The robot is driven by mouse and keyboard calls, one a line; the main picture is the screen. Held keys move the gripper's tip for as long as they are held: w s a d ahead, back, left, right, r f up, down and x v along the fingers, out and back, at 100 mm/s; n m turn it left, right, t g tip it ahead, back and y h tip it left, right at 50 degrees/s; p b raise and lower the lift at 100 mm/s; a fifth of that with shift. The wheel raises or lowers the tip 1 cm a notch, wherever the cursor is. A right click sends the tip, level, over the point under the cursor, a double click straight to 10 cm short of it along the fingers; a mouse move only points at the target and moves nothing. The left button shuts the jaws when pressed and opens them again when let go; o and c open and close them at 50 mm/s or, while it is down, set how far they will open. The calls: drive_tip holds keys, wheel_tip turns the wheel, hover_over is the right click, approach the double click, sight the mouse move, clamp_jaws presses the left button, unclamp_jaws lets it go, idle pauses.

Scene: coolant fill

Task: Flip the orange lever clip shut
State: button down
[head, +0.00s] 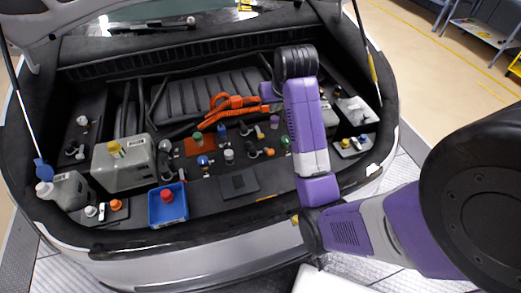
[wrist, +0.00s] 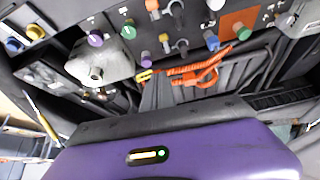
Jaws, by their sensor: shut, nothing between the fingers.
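An orange connector with a lever-like part (head: 236,102) lies on the dark ribbed cover at the middle back of the bay. It also shows in the wrist view (wrist: 205,73), above my purple hand. Whether its lever is raised or flat is too small to tell. My gripper (head: 268,92) is shut and empty, just right of the orange connector in the head view. Its fingertips are hard to make out, and I cannot tell whether they touch the connector. A smaller orange piece (head: 115,205) sits at the front left, far from my gripper.
A grey tank with a yellow cap (head: 124,162) and a blue tray holding a red cap (head: 168,206) stand left. Several coloured caps, including a green one (head: 285,142), rise from the middle panel. A prop rod (head: 365,45) borders the right side.

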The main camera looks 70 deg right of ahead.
drive_tip(key=shift+n+g+y, duration=0.5)
drive_tip(key=shift+y, duration=0.4)
drive_tip(key=a+f, duration=0.1)
drive_tip(key=a, duration=0.1)
drive_tip(key=s+a+f, duration=0.1)
drive_tip(key=a, duration=0.1)
drive_tip(key=shift+s+f, duration=0.1)
drive_tip(key=shift+s, duration=0.1)
drive_tip(key=shift+d+f, duration=0.1)
hover_over(271, 150)
drive_tip(key=w+d, duration=0.1)
wheel_tip(271, 150, down, 10)
drive_tip(key=shift+w+r+b, duration=0.1)
drive_tip(key=shift+r+b, duration=0.15)
drive_tip(key=shift+b, duration=0.15)
drive_tip(key=shift+s+a+f+p, duration=0.2)
drive_tip(key=shift+f, duration=0.3)
drive_tip(key=shift+s+a+f+p, duration=0.15)
drive_tip(key=shift+s+a+f, duration=0.05)
drive_tip(key=shift+f, duration=0.3)
drive_tip(key=shift+s+a+f, duration=0.1)
drive_tip(key=shift+a+f, duration=0.1)
drive_tip(key=shift+f, duration=0.45)
drive_tip(key=shift+f, duration=0.1)
